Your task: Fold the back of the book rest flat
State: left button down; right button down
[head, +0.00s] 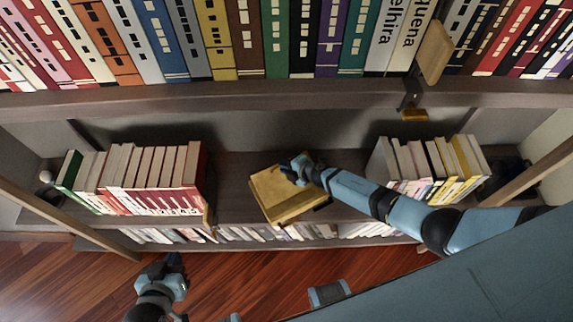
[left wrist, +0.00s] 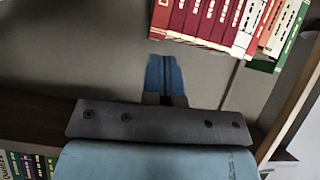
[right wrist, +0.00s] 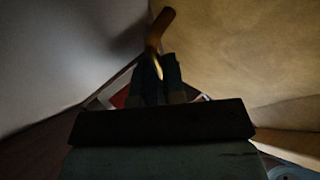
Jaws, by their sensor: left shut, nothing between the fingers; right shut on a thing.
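The book rest (head: 268,196) is a tan wooden piece on the middle of the lower shelf board. A large tan panel of it (right wrist: 245,50) fills the right of the right wrist view. My right gripper (head: 292,172) is at its upper right part, shut on a narrow brown wooden piece (right wrist: 158,40) that appears to belong to it. The dark picture hides exactly how this piece joins the panel. My left gripper (head: 174,264) is low in front of the shelf, away from the book rest. Its fingers (left wrist: 166,75) are shut and empty.
Red-and-white books (head: 150,180) stand to the left of the book rest and yellow-and-white books (head: 435,165) to its right. A shelf with tall books (head: 220,40) is above. More books are on a level below. Bare board lies around the book rest.

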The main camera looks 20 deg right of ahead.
jog(key=shift+w+a+f+b, duration=0.2)
jog(key=shift+w+f+b, duration=0.45)
jog(key=shift+f, duration=0.3)
pick_arm(q)
jog(key=shift+w+d+f+b, duration=0.1)
jog(key=shift+w+f+b, duration=0.05)
jog(key=shift+f+b, duration=0.3)
pick_arm(e)
jog(key=shift+w+f, duration=0.3)
jog(key=shift+f, duration=0.15)
pick_arm(q)
jog(key=shift+r, duration=0.1)
pick_arm(e)
jog(key=c, duration=1.2)
grip_release()
pick_arm(q)
jog(key=shift+f, duration=0.25)
pick_arm(e)
jog(key=shift+f, duration=0.1)
